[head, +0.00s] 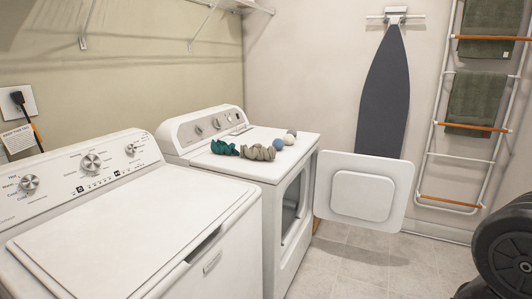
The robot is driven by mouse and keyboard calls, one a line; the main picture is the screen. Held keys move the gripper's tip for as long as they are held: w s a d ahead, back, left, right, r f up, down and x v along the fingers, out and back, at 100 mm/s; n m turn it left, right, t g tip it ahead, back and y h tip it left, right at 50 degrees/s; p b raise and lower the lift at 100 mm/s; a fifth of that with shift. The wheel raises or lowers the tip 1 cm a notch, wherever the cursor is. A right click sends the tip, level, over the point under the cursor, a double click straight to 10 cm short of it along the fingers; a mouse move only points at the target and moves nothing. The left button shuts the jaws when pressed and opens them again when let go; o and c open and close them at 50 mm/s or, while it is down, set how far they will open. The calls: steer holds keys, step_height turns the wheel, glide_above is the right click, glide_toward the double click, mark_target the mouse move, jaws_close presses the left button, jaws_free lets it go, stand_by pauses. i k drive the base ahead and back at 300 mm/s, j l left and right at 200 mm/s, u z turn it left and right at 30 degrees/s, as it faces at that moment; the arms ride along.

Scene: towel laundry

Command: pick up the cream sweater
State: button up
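No clearly cream garment shows in the head view. A small crumpled greyish-tan cloth (258,152) lies on top of the dryer, near its front edge; it may be the sweater, but I cannot tell. A crumpled teal cloth (224,147) lies just left of it. My gripper is not in view; only dark rounded parts, likely of my arm, show at the lower right, well apart from the cloths.
The floor (345,260) is clear.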

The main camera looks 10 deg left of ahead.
mark_target(257, 151)
steer(key=i+l+u, duration=0.1)
steer(key=i+u, duration=0.2)
steer(key=i, duration=0.15)
steer(key=i+l+u, duration=0.2)
steer(key=i+u, duration=0.15)
steer(key=i+l+u, duration=0.3)
steer(key=i, duration=0.2)
steer(key=i+l, duration=0.7)
steer(key=l, duration=0.15)
steer(key=i+l, duration=0.75)
steer(key=l, duration=0.15)
steer(key=z, duration=0.05)
